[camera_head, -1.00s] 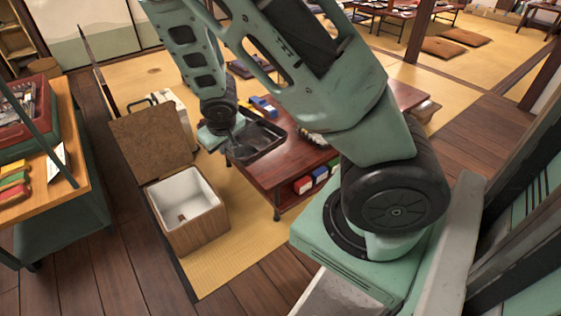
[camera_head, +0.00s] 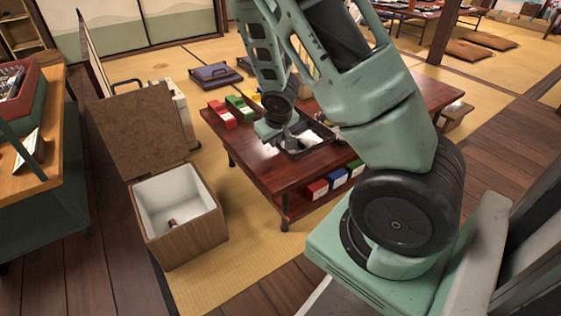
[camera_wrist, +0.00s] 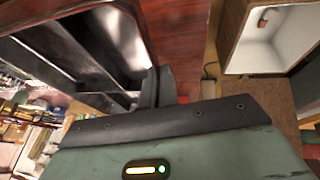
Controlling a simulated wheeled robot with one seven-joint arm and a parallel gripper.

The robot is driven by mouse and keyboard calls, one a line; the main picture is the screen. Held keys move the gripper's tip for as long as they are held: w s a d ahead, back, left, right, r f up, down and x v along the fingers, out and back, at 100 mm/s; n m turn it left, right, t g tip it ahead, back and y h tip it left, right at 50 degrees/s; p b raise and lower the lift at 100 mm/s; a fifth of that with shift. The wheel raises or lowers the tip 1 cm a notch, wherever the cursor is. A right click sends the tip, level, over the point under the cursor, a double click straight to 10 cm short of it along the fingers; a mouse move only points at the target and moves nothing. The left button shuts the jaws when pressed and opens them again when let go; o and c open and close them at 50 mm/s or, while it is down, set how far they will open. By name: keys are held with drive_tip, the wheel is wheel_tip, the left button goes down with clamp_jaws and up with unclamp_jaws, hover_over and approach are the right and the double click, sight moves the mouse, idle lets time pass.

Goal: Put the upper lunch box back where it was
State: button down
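The lunch box (camera_head: 320,151) is an open dark tray with a thin rim, over the left part of the low red-brown table (camera_head: 262,168). In the wrist view the lunch box (camera_wrist: 45,55) fills the upper left, showing a dark, shiny inside with dividers and a reddish-brown rim. My gripper (camera_wrist: 158,86) has its two fingers close together on either side of the rim at a corner. In the head view my gripper (camera_head: 289,139) is at the box's left side. Whether the box touches the tabletop is unclear. My arm hides part of the table.
Red (camera_head: 222,114) and green (camera_head: 240,106) boxes stand at the table's back left; more sit on its lower shelf. An open white-lined chest (camera_head: 180,236) with raised lid (camera_head: 146,128) stands left. Dark flat cases (camera_head: 216,75) lie behind. The table's front left is clear.

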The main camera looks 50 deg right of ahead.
sight(274, 165)
wheel_tip(274, 165, down, 7)
drive_tip(key=b, duration=0.4)
drive_tip(key=shift+f, duration=0.2)
drive_tip(key=shift+f, duration=0.2)
drive_tip(key=c, duration=1.7)
unclamp_jaws()
drive_tip(key=shift+r, duration=0.1)
